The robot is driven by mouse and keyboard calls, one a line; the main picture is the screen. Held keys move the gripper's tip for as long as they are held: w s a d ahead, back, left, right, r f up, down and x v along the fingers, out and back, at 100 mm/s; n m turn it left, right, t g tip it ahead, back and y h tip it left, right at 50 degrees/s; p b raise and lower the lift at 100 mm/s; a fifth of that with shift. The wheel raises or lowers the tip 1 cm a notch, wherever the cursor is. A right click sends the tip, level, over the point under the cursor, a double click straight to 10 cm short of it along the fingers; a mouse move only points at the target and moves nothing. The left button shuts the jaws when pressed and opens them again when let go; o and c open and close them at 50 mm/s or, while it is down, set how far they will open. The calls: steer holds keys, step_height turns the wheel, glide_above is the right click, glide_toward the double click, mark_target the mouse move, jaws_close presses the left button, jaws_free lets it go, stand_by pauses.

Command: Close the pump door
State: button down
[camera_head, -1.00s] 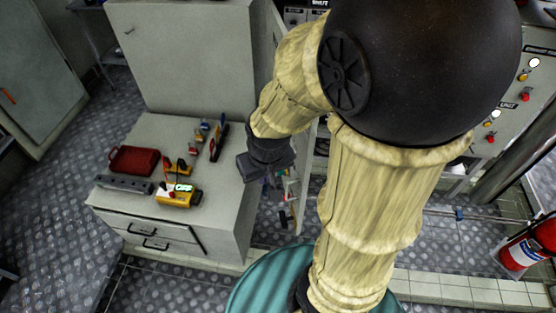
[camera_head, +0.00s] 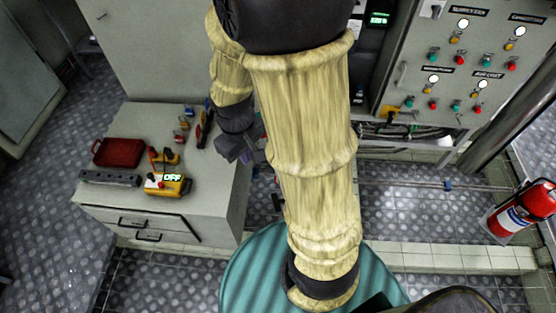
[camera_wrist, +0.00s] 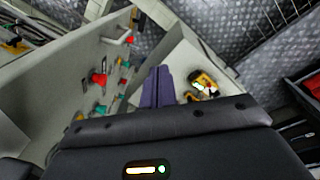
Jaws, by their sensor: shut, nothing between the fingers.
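My gripper (camera_wrist: 157,85) is shut and empty. Its fingers point forward to the right of the panel, apart from it as far as I can tell. In the head view my gripper (camera_head: 240,148) is beside the right edge of the grey cabinet.
The low cabinet top (camera_head: 125,118) holds a red case (camera_head: 118,152), a yellow device (camera_head: 168,185) reading OFF and several small tools. A control cabinet (camera_head: 470,60) with lamps stands at the right. A fire extinguisher (camera_head: 525,207) is at the far right. The metal floor (camera_head: 400,205) between is mostly clear.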

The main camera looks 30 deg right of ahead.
steer(key=w+d+f+n+g+h+b, duration=0.1)
steer(key=w+f+n+g+h, duration=0.1)
steer(key=w+f+n+h, duration=0.6)
step_height(320, 180, down, 3)
steer(key=n, duration=0.3)
steer(key=shift+d+n+g+b, duration=0.25)
steer(key=shift+n+g+b, duration=0.15)
steer(key=shift+f, duration=0.1)
steer(key=d+r+p+x, duration=0.1)
steer(key=d+r+x, duration=0.1)
steer(key=x, duration=1.1)
steer(key=shift+s+p, duration=0.25)
steer(key=shift+p, duration=0.15)
steer(key=shift+w, duration=0.15)
